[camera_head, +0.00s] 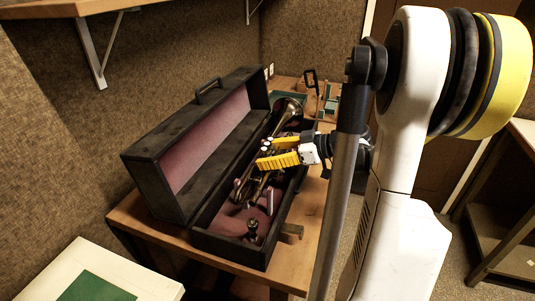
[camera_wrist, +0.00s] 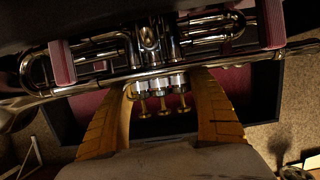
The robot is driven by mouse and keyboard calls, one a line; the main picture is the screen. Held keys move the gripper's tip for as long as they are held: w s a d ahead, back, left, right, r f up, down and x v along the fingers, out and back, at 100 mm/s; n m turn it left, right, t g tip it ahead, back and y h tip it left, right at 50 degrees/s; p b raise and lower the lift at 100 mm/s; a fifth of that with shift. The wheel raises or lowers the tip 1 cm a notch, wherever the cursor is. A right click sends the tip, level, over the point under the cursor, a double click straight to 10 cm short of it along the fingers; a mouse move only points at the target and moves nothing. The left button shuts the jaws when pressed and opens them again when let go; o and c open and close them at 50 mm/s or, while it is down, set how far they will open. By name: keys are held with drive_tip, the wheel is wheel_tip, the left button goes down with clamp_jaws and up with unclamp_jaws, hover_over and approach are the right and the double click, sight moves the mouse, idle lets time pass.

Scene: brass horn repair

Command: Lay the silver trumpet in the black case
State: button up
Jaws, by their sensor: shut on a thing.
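The black case (camera_head: 161,168) stands open on a wooden bench, its lid tilted back and its lining dull pink. The silver trumpet (camera_head: 290,106) lies lengthwise within the case's outline, bell toward the far end, looking brassy in this light. In the wrist view the trumpet (camera_wrist: 150,72) runs across the picture, with pink padded blocks (camera_wrist: 62,62) at its tubing. My gripper (camera_head: 262,154) reaches in from the right. Its yellow fingers are shut on the trumpet around the valve section. The fingertips (camera_wrist: 160,84) are partly hidden by the trumpet. I cannot tell whether it rests on the case floor.
A small dark metal piece (camera_head: 252,231) stands in the case's near end. Green-lined trays (camera_head: 330,104) lie at the bench's far end. A white surface with a green panel (camera_head: 98,287) is at lower left. A shelf (camera_head: 60,9) hangs above.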

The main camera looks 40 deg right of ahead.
drive_tip(key=shift+f+b, duration=0.4)
drive_tip(key=shift+f, duration=0.05)
idle(0.6)
drive_tip(key=o, duration=1.5)
drive_tip(key=shift+s, duration=0.1)
drive_tip(key=v, duration=1.1)
drive_tip(key=shift+s+d+r, duration=0.2)
drive_tip(key=shift+s+r, duration=0.05)
drive_tip(key=shift+s, duration=0.05)
